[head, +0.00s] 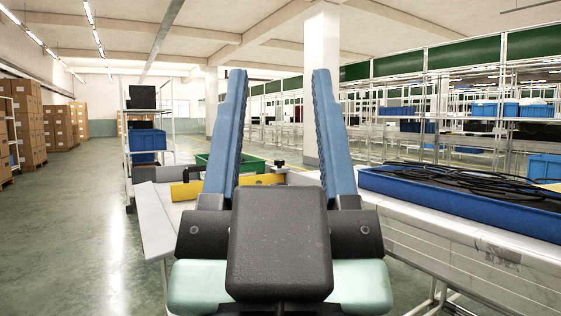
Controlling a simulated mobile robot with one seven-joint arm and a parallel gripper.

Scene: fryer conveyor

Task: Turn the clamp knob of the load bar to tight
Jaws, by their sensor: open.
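My gripper (279,74) fills the middle of the head view, with its two long blue fingers pointing up and spread wide apart. Nothing is between the fingers close by. Beyond them a yellow bar (187,190), likely the load bar, lies across a pale work surface, partly hidden by the left finger. A small dark part (279,164) stands by the bar's right end between the fingers. Another dark part (188,173) sits at its left. I cannot tell which is the clamp knob, or how it is turned. My gripper appears apart from both.
A green crate (201,160) stands behind the bar. A blue tray (470,212) with black cables lies on the white conveyor table at right. A shelf rack (126,150) with blue bins stands at left. The floor (75,240) at left is clear.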

